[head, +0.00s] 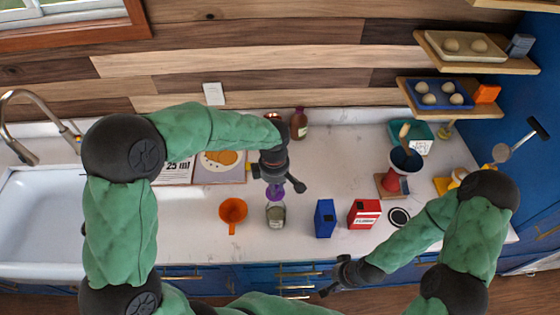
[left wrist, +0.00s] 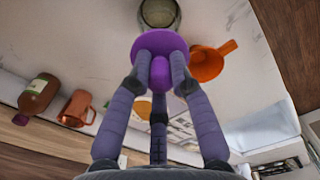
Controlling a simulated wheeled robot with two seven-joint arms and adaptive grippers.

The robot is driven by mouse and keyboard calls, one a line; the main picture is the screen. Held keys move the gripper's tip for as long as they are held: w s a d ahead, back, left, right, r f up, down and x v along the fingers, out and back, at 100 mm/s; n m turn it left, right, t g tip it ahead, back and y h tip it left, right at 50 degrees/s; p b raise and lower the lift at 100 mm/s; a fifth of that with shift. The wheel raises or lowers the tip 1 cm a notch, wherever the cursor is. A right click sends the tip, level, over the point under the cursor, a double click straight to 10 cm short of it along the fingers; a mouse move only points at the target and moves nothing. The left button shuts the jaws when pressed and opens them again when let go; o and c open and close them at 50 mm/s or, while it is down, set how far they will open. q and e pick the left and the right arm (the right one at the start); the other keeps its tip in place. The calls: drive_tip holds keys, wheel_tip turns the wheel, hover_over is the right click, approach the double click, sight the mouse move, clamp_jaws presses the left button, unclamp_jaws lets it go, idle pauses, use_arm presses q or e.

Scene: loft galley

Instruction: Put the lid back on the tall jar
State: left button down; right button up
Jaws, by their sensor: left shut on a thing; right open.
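The tall jar (head: 276,216) is clear glass with greenish contents and stands upright on the white counter, its top uncovered as far as I see. My left gripper (head: 275,183) is shut on the purple lid (head: 275,194) by its knob. In the head view the lid shows just above the jar in the picture. In the left wrist view the lid (left wrist: 145,42) is between the fingers (left wrist: 160,75) and partly covers the jar (left wrist: 160,12); the gap between them is hard to tell. My right gripper (head: 332,290) is open and empty in front of the counter edge.
An orange cup with a handle (head: 232,210) stands left of the jar. A blue box (head: 325,218) and a red box (head: 364,213) stand to its right. A brown bottle (head: 299,124) and a copper mug (left wrist: 77,108) stand at the back. The sink (head: 40,215) is far left.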

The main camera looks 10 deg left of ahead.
use_arm(q)
drive_tip(key=shift+w+r, duration=0.15)
drive_tip(key=shift+f, duration=0.35)
drive_tip(key=shift+f+b, duration=1)
drive_tip(key=shift+f, duration=0.7)
drive_tip(key=shift+f+b, duration=1.1)
drive_tip(key=shift+b, duration=0.45)
drive_tip(key=shift+f+b, duration=0.15)
drive_tip(key=shift+b, duration=0.5)
idle(0.4)
idle(0.4)
drive_tip(key=c, duration=0.6)
unclamp_jaws()
drive_tip(key=shift+o, duration=0.2)
